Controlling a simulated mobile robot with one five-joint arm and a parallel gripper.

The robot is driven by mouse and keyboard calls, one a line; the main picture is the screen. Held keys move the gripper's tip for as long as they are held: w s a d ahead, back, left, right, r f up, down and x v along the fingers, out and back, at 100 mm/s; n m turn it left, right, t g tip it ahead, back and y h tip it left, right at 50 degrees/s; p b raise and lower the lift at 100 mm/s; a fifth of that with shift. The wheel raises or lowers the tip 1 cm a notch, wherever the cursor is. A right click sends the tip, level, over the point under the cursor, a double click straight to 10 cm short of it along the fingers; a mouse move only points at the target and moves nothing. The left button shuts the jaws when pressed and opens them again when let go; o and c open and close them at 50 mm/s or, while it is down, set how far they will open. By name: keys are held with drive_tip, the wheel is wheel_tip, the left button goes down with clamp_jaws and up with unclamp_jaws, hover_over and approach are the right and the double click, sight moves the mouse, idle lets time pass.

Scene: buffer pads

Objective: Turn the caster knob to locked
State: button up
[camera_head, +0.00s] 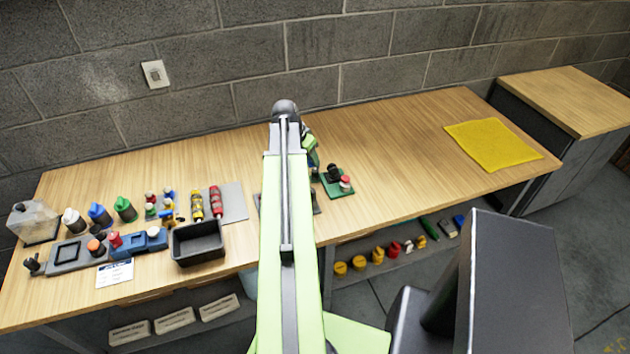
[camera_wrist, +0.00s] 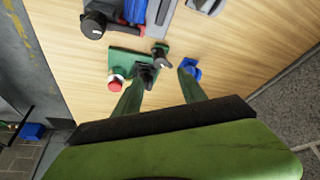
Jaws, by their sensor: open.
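A green plate (camera_wrist: 122,62) carries a red round button (camera_wrist: 116,83) and a black knob (camera_wrist: 160,52), which I take to be the caster knob. The plate also shows in the head view (camera_head: 344,192), right of my arm, with the knob (camera_head: 333,172) beside the red button. I cannot read any lock mark. My gripper (camera_wrist: 168,72) is open above the table, its two green fingers spread with the black knob just ahead of the gap. Contact with the knob cannot be told. In the head view my arm hides most of the gripper.
Another black knob (camera_wrist: 94,24) with a red part is on a grey plate near the wrist view's top. A black bin (camera_head: 198,243), bottles and blocks crowd the table's left side. A yellow cloth (camera_head: 492,144) lies at right; wood between is clear. A block wall stands behind.

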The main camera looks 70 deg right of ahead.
sight(315, 170)
drive_tip(key=b+x, duration=0.8)
drive_tip(key=x, duration=0.2)
drive_tip(key=shift+f, duration=0.35)
drive_tip(key=shift+r, duration=0.1)
